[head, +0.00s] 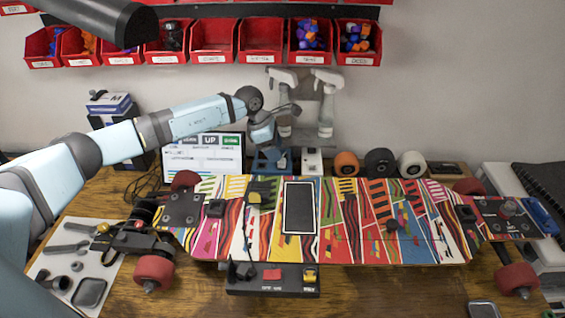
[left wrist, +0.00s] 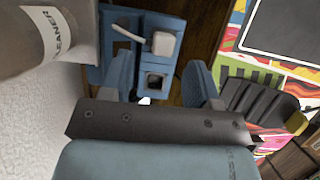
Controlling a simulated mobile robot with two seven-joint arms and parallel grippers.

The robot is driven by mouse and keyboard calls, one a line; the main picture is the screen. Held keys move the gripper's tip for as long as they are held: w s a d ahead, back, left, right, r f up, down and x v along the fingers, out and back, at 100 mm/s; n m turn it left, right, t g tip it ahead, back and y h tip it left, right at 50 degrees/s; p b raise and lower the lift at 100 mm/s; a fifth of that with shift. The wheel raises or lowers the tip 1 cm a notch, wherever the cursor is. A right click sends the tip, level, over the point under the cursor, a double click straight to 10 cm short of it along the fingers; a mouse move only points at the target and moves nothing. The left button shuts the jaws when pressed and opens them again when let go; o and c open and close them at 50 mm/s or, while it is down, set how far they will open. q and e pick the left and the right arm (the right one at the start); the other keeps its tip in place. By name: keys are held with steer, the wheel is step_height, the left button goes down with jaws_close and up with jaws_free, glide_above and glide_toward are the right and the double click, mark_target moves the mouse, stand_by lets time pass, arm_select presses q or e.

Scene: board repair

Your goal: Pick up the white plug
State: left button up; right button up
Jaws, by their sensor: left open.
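The white plug (left wrist: 163,43) sits in the upper part of a blue holder (left wrist: 185,32) in the left wrist view, with a pale cable beside it. A square opening shows lower in the holder. My left gripper (left wrist: 158,88) is open, with its two blue fingers apart on either side of the holder's lower part. Nothing is between the fingertips that I can make out as held. In the head view my left gripper (head: 270,150) points down behind the skateboard, at the back of the bench, and hides most of the holder. My right gripper is not in view.
A patterned skateboard (head: 345,222) spans the bench in front. Spray bottles (head: 326,105) stand close behind my left gripper; one labelled cleaner (left wrist: 45,35) is near it in the wrist view. Wheels (head: 380,162) are to the right, a screen (head: 203,153) to the left.

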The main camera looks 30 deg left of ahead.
arm_select(q)
steer(key=x, duration=0.4)
steer(key=shift+s+d+f, duration=0.1)
steer(key=shift+d+f, duration=0.05)
steer(key=shift+d, duration=0.05)
jaws_close()
step_height(320, 180, up, 4)
steer(key=shift+f, duration=0.1)
steer(key=s+a, duration=0.2)
steer(key=a, duration=0.3)
steer(key=s+a+b, duration=0.1)
steer(key=s+a, duration=0.2)
steer(key=a, duration=0.2)
steer(key=s+a, duration=0.3)
steer(key=a, duration=0.3)
steer(key=shift+a+b, duration=0.15)
steer(key=shift+b, duration=0.15)
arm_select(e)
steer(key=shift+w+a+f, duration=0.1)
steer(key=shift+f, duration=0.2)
arm_select(q)
steer(key=shift+f, duration=0.1)
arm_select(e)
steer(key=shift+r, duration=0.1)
